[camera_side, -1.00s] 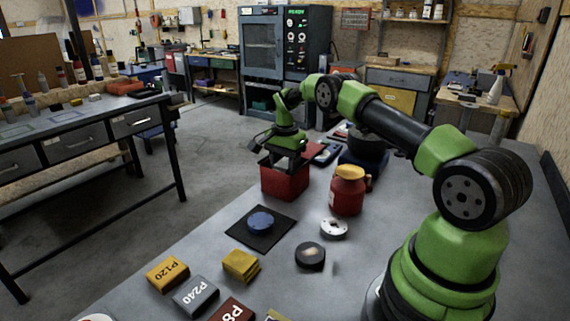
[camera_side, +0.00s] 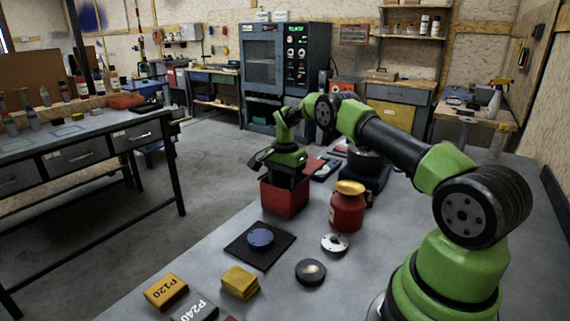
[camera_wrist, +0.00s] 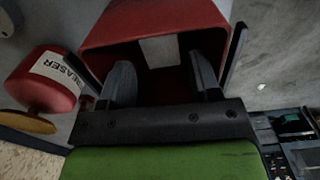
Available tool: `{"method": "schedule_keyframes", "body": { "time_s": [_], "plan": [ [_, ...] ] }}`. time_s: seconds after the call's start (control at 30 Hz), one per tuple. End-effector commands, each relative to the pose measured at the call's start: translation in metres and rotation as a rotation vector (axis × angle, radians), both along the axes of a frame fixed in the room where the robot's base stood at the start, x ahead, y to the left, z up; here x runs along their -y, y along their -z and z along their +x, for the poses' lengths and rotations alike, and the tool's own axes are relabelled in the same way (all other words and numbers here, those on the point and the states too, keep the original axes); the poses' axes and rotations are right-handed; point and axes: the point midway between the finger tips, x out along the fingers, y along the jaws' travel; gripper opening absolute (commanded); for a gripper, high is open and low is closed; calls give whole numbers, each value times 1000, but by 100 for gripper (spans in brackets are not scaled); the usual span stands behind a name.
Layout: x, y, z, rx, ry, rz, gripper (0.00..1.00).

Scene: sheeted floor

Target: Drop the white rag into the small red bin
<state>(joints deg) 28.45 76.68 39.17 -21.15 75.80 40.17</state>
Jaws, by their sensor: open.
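The small red bin (camera_side: 284,198) stands on the grey bench in the side view, directly below my gripper (camera_side: 284,172). In the wrist view my gripper (camera_wrist: 162,74) is open, its two dark fingers apart over the mouth of the bin (camera_wrist: 100,35). A pale, whitish patch (camera_wrist: 160,51) shows inside the dark bin, beyond and between the fingertips, and looks like the white rag. I cannot tell whether it touches a finger. The side view does not show the rag, as the bin wall hides the inside.
A red can with a yellow lid (camera_side: 348,206) stands right of the bin.

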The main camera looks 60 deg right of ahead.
Motion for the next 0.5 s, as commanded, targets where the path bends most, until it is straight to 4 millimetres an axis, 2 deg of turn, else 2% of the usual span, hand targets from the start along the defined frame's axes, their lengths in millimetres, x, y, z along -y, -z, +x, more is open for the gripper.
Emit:
{"method": "schedule_keyframes", "body": {
  "time_s": [0.4, 0.5],
  "plan": [
    [1, -93, 1, 6, 1, -4, 57],
    [1, -107, 1, 3, -1, -3, 57]
  ]
}}
